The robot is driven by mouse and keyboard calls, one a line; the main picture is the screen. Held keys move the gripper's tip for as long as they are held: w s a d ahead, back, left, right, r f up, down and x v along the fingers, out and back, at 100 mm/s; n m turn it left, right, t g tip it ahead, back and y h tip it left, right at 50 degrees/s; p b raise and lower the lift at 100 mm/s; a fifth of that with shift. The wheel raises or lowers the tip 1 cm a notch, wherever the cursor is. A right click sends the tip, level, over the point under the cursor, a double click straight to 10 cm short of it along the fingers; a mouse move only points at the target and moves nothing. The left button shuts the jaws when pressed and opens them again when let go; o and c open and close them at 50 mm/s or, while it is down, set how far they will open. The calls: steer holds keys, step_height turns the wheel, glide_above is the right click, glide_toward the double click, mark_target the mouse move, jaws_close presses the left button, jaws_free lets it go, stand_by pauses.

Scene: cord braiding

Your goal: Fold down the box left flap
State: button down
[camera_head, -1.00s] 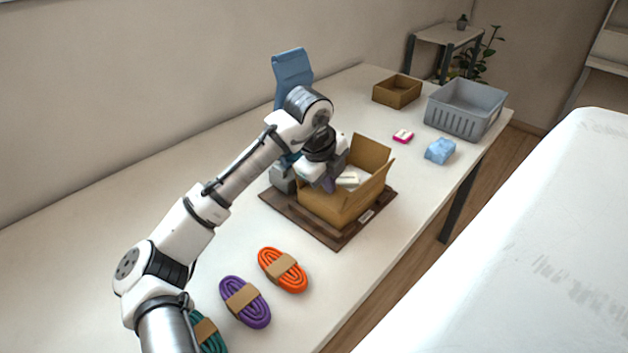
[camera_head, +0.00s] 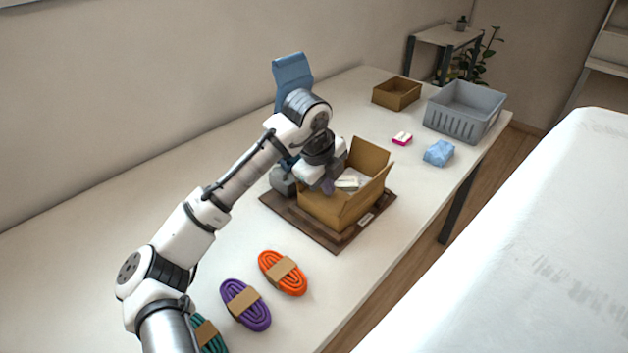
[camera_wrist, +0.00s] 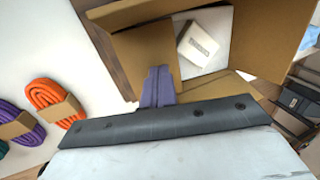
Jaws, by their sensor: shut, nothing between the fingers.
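The open cardboard box (camera_head: 335,210) stands on a dark brown board. Its far right flap (camera_head: 370,157) stands up. A white packet with a label (camera_head: 347,183) lies inside; it also shows in the wrist view (camera_wrist: 198,45). My gripper (camera_head: 328,187) is shut and empty at the left side of the box opening. In the wrist view its fingertips (camera_wrist: 158,82) are at the near edge of a brown flap panel (camera_wrist: 146,48), which partly covers the opening beside the packet. I cannot tell whether they touch it. My wrist hides the box's left rim in the head view.
The brown board (camera_head: 330,240) extends around the box. Orange (camera_head: 282,272), purple (camera_head: 245,304) and green (camera_head: 208,335) cord bundles lie in front. A pink-white item (camera_head: 402,138), a blue bundle (camera_head: 439,153), a grey basket (camera_head: 465,110) and a small brown box (camera_head: 396,93) stand behind.

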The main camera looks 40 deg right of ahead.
steer(key=shift+f, duration=0.3)
step_height(320, 180, up, 8)
steer(key=p, duration=0.7)
stand_by(0.6)
